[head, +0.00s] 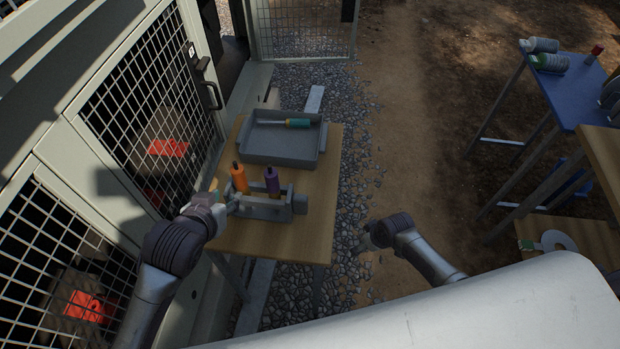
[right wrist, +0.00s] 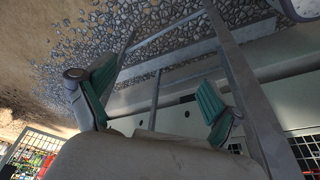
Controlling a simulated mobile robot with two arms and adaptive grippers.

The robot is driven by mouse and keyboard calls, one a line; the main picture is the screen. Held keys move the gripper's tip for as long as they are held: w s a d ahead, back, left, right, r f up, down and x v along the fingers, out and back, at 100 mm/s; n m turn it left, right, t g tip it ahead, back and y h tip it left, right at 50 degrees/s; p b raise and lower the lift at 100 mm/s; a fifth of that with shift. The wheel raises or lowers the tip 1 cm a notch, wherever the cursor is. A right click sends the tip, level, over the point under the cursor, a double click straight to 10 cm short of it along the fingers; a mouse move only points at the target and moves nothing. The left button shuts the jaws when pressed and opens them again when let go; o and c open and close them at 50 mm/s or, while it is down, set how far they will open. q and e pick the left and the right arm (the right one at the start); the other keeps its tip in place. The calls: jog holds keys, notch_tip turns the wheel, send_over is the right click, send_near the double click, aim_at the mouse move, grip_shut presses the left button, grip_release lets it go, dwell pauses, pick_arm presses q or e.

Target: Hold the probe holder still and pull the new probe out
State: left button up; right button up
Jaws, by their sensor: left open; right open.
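The grey probe holder (head: 262,208) stands on the wooden table in the head view. An orange probe (head: 239,180) and a purple probe (head: 272,181) stand upright in it; I cannot tell which is the new one. My left gripper (head: 228,200) is open at the left end of the holder; I cannot tell whether it touches. My right gripper (head: 369,238) is open and empty, off the table's right side. Its two green finger pads show apart in the right wrist view (right wrist: 158,90), with the table legs and gravel beyond. The probes' lower ends are hidden in the holder.
A grey tray (head: 283,142) with a teal-handled tool (head: 298,123) sits at the back of the wooden table (head: 315,225). The chiller's mesh doors (head: 150,110) rise close on the left. A blue table (head: 575,95) stands at the right. Open ground lies between the tables.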

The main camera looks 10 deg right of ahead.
jog(key=w+a+r+n+y, duration=0.25)
jog(key=w+r, duration=0.55)
jog(key=r, duration=0.6)
jog(key=n+g, duration=0.2)
jog(key=n, duration=0.5)
send_near(290, 206)
notch_tip(290, 206, down, 3)
jog(key=w+d, duration=0.2)
jog(key=shift+y, duration=0.35)
jog(key=x, duration=1.2)
jog(key=shift+w+a+f, duration=0.15)
jog(key=shift+w+f, duration=0.05)
jog(key=shift+w, duration=0.2)
grip_shut()
